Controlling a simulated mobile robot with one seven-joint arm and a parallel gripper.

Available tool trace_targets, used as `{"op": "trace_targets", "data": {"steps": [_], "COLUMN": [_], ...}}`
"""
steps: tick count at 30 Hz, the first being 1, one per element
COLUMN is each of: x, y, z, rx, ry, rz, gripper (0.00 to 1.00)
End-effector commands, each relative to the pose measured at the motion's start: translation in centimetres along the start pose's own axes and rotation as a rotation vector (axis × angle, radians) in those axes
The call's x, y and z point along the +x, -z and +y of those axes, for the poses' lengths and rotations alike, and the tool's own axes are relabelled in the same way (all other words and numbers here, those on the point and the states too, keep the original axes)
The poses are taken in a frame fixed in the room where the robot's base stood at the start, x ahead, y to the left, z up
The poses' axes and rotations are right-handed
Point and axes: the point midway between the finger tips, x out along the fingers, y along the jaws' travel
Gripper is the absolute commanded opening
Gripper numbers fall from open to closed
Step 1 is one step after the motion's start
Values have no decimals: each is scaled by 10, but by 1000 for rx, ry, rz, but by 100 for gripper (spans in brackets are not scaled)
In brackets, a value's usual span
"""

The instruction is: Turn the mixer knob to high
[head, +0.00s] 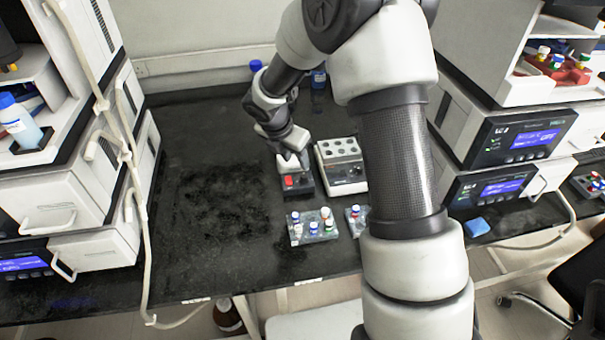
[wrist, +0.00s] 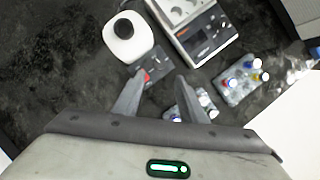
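The mixer (head: 298,186) is a small dark unit with a red switch, standing on the black bench below my gripper in the head view. In the wrist view, the mixer (wrist: 126,38) shows a white rounded top with a black centre, and its dark front panel with the red switch lies near the fingertips. I cannot make out the knob clearly. My gripper (wrist: 161,76) is open, with a gap between its two fingers and nothing held. In the head view my gripper (head: 291,160) hangs over the mixer and hides its top.
A white block unit with round wells (head: 341,165) stands close to the mixer's right. Clear racks of capped vials (head: 312,229) stand in front. White instruments (head: 88,236) flank the bench on both sides. The bench (head: 215,215) left of the mixer is clear.

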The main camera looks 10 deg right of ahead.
Motion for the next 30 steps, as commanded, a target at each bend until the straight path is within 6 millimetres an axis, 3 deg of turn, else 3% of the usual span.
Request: {"op": "trace_targets", "data": {"steps": [6, 13, 18, 27, 30], "x": [51, 88, 100, 101, 101], "y": [1, 1, 0, 0, 0], "z": [-1, -1, 0, 0, 0], "rx": [0, 1, 1, 1, 1], "ry": [3, 3, 0, 0, 0], "rz": [1, 1, 0, -1, 0], "gripper": [38, 38, 38, 38, 23]}}
